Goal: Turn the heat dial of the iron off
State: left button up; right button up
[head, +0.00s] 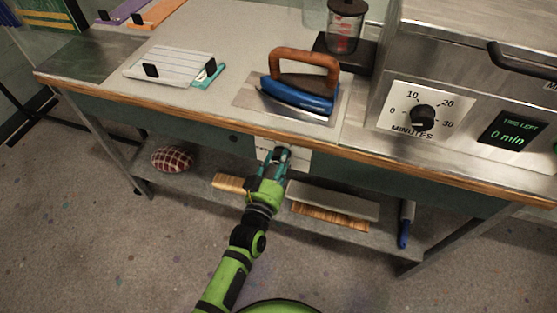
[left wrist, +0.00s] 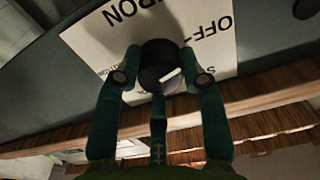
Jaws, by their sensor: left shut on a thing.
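The iron (head: 298,92), blue with a brown handle, stands on a metal plate on the bench top. A pale dial plate (head: 295,158) is on the bench's front panel below it. In the left wrist view the plate (left wrist: 100,50) shows upside-down lettering, with IRON and OFF readable and other words partly hidden. The black heat dial (left wrist: 158,62) with a white mark sits on it. My left gripper (left wrist: 162,78) is shut on the dial, one finger on each side. In the head view, the left gripper (head: 278,154) covers the dial. Which setting the mark points at is unclear.
Right of the iron is a metal box with a minutes knob (head: 423,117) and a display (head: 511,132) reading 0 min. The floor in front is clear.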

pick_arm(q)
jog(key=shift+f, duration=0.2)
jog(key=o, duration=1.1)
jog(key=shift+o, duration=0.2)
jog(key=v, duration=1.2)
jog(key=shift+r, duration=0.1)
